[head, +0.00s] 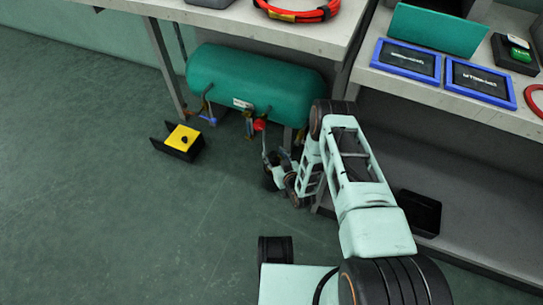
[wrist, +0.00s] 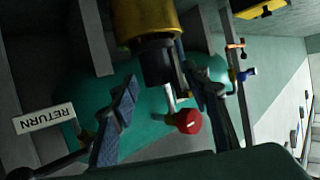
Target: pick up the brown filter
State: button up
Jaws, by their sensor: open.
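In the wrist view, a brownish-gold cylinder with a black lower end (wrist: 148,20) hangs into the top of the picture; it looks like the brown filter. My gripper (wrist: 158,78) is open, with one finger to each side below the black end. I cannot tell whether either finger touches it. In the head view, my gripper (head: 273,168) is low by the front of the green tank, and I cannot make out the filter there.
The green tank (head: 250,80) lies under the bench, with a red knob (wrist: 187,121) and a RETURN label (wrist: 45,118) close to my fingers. A yellow-topped black box (head: 183,138) stands on the floor at left. A black bin (head: 420,213) is at right. Open floor lies left.

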jog(key=shift+w+a+f, duration=0.15)
jog(key=shift+w, duration=0.15)
grip_shut()
dwell(0.3)
